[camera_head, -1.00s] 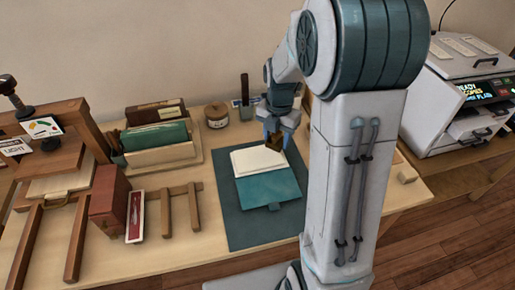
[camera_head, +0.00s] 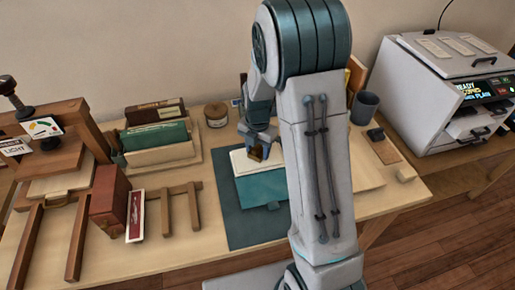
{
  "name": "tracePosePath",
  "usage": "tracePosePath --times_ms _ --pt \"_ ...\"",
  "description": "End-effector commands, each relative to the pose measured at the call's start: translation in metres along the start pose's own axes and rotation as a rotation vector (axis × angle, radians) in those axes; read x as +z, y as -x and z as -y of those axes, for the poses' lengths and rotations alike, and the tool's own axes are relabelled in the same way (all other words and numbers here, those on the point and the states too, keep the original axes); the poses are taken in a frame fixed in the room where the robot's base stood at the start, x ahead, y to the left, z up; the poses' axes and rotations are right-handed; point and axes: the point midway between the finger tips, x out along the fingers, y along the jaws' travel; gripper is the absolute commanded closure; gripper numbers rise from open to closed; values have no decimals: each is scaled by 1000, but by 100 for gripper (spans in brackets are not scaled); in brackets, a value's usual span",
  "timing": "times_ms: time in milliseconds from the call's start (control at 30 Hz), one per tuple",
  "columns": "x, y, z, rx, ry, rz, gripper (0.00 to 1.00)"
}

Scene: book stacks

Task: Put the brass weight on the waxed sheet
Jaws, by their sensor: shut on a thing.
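The brass weight (camera_head: 256,152) is a small brown-gold block between the fingers of my gripper (camera_head: 258,146). My gripper points down and is shut on it. The weight is over the right part of a cream sheet (camera_head: 241,165), probably the waxed sheet. I cannot tell whether the weight touches it. The cream sheet lies on a teal cover (camera_head: 258,190), which rests on a dark blue-green mat (camera_head: 233,222). My arm hides the right side of the cover and mat.
A wooden press (camera_head: 55,165) and a red box (camera_head: 108,200) stand at the left. A rack of folders (camera_head: 158,140) and a round tin (camera_head: 215,115) are behind. A grey cup (camera_head: 364,107) stands back right, near a copier (camera_head: 455,95). The table front right is partly clear.

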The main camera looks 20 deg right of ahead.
Motion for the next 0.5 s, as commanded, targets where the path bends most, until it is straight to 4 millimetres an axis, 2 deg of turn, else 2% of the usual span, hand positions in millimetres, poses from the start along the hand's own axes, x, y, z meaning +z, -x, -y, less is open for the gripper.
tracePosePath --times_ms 67,100,167,500 --pt "0 -3 0 1 0 1 91" --pt "0 -3 0 0 0 0 49" --pt "0 -2 0 0 0 0 33" --pt "0 1 0 0 0 0 33"
